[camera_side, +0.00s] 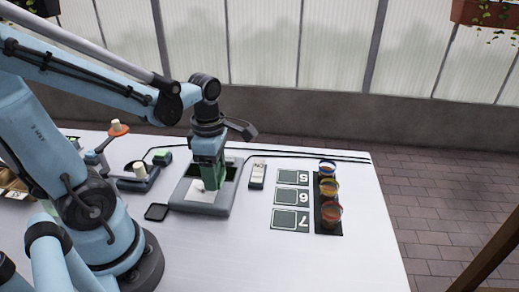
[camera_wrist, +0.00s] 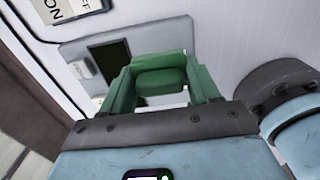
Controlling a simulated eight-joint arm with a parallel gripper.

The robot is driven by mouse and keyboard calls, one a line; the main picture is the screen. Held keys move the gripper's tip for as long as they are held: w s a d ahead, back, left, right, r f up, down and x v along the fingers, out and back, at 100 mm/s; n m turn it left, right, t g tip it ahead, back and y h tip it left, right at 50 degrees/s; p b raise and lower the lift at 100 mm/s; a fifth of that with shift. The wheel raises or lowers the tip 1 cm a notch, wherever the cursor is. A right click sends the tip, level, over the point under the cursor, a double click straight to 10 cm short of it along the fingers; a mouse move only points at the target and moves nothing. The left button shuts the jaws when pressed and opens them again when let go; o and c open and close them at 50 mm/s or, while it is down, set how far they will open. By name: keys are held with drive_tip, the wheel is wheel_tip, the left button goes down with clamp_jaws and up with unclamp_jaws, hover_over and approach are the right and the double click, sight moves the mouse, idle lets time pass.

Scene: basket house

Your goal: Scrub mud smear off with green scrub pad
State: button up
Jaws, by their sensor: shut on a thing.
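My gripper (camera_side: 208,184), with green fingers, points down over a grey tray (camera_side: 180,208) on the white table. In the wrist view my gripper (camera_wrist: 163,82) is shut on the green scrub pad (camera_wrist: 160,82), which sits between the two fingers. The grey tray also shows behind the fingers in the wrist view (camera_wrist: 165,37), with a dark green panel and a pale area. I cannot make out a mud smear; the gripper and pad cover part of the tray. I cannot tell whether the pad touches the surface below it.
A switch box (camera_side: 257,175) marked ON and OFF (camera_wrist: 75,8) stands right of the tray. The front right table is clear.

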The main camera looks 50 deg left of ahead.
sight(200, 190)
drive_tip(key=shift+f, duration=0.85)
wheel_tip(200, 190, down, 2)
drive_tip(key=shift+f, duration=0.15)
drive_tip(key=shift+s+a, duration=0.6)
drive_tip(key=shift+a, duration=0.05)
drive_tip(key=shift+c, duration=0.9)
drive_tip(key=shift+s+a, duration=1.85)
drive_tip(key=shift+a, duration=0.05)
drive_tip(key=shift+w+d, duration=1.5)
drive_tip(key=shift+w+d+r, duration=0.2)
drive_tip(key=shift+d+r, duration=0.1)
drive_tip(key=shift+w+d, duration=0.25)
drive_tip(key=shift+w, duration=0.05)
drive_tip(key=shift+w+d+f, duration=0.25)
drive_tip(key=shift+w+f, duration=0.05)
drive_tip(key=shift+w+d+r, duration=0.1)
drive_tip(key=shift+d+r, duration=0.05)
drive_tip(key=shift+r, duration=0.35)
drive_tip(key=shift+w+d+r, duration=0.1)
drive_tip(key=shift+r, duration=3.65)
